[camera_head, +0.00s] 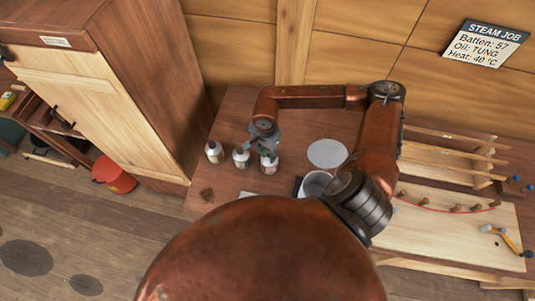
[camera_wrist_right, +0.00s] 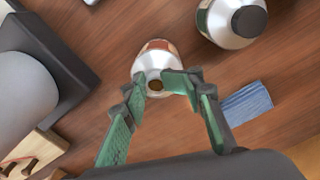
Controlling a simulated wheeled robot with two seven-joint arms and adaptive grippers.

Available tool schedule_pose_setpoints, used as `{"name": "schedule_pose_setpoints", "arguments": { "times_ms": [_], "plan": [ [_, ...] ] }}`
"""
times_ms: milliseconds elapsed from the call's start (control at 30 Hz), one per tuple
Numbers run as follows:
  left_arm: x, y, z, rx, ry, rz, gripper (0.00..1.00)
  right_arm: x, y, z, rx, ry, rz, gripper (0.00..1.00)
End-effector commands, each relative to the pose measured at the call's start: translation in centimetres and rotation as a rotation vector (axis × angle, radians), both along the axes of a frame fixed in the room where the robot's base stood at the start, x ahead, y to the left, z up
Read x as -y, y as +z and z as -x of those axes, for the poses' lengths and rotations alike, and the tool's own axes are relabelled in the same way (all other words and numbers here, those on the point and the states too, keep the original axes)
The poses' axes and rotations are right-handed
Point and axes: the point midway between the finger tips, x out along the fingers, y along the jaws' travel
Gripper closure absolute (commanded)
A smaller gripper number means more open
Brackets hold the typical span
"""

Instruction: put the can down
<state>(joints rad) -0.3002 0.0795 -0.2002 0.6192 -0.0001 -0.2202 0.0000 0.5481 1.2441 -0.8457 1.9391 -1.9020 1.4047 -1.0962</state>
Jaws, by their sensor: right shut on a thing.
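My right gripper (camera_head: 267,149) is over the rightmost of three white cans on the wooden bench. Its green-padded fingers (camera_wrist_right: 163,84) are shut on this can (camera_wrist_right: 156,60), a white one with an orange-brown label and a small dark opening on top. The same can shows below the fingers in the head view (camera_head: 269,165). I cannot tell whether its base touches the bench. My left gripper is not in view.
A can (camera_head: 241,158) stands just left of the held one, and another (camera_head: 214,152) further left. A pale disc (camera_head: 327,153) and a grey pot (camera_head: 316,183) lie to the right. A blue folded cloth (camera_wrist_right: 247,102) lies nearby. The bench (camera_head: 232,120) is bare behind the cans.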

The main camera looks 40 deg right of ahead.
Motion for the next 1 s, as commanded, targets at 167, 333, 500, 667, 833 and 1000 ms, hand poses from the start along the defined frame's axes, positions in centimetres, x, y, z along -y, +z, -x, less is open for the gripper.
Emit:
{"name": "schedule_pose_setpoints", "arguments": {
  "times_ms": [167, 333, 500, 667, 833, 1000],
  "plan": [
    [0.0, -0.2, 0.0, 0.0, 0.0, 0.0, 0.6, 0.0, -0.2, 0.0, -0.001, 0.0, 0.0, 0.66],
    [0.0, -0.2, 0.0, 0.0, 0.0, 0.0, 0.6, 0.0, -0.1, 0.0, -0.001, 0.0, 0.0, 0.54],
    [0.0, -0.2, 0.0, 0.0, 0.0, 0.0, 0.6, 0.0, -0.1, 0.0, -0.001, 0.0, 0.0, 0.52],
    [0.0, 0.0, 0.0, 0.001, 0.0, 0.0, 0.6, 0.0, 0.0, 0.0, -0.001, 0.0, 0.0, 0.52],
    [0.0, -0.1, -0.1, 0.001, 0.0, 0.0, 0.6, 0.1, 1.3, -0.2, 0.003, -0.001, 0.002, 0.52],
    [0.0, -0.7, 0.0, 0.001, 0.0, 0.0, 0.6, 0.0, 4.8, -0.3, 0.005, 0.001, 0.003, 0.52]
  ]
}}
